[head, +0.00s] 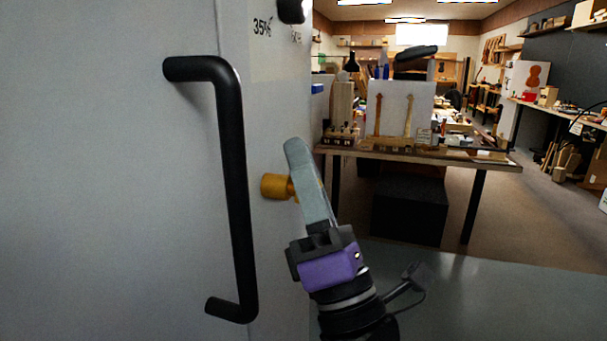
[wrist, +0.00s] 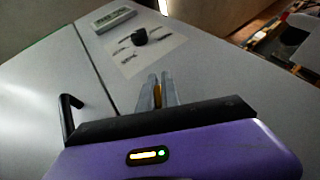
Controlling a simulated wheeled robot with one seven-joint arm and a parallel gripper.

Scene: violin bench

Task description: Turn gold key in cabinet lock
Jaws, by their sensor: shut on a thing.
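The gold key and lock (head: 275,186) stick out from the grey cabinet front (head: 120,150), right of the black handle. My gripper (head: 297,160) is at the key from the right, its long grey fingers covering part of it. In the wrist view the gripper (wrist: 156,92) has its two fingers close together with the gold key (wrist: 157,96) between them. The gripper is shut on the key. The key's exact turn angle is hard to tell.
A black bar handle (head: 232,180) stands left of the lock and also shows in the wrist view (wrist: 68,115). A black knob (wrist: 139,36) sits on a printed label (wrist: 160,52). A workbench (head: 420,155) with violin parts stands behind, with open floor beyond.

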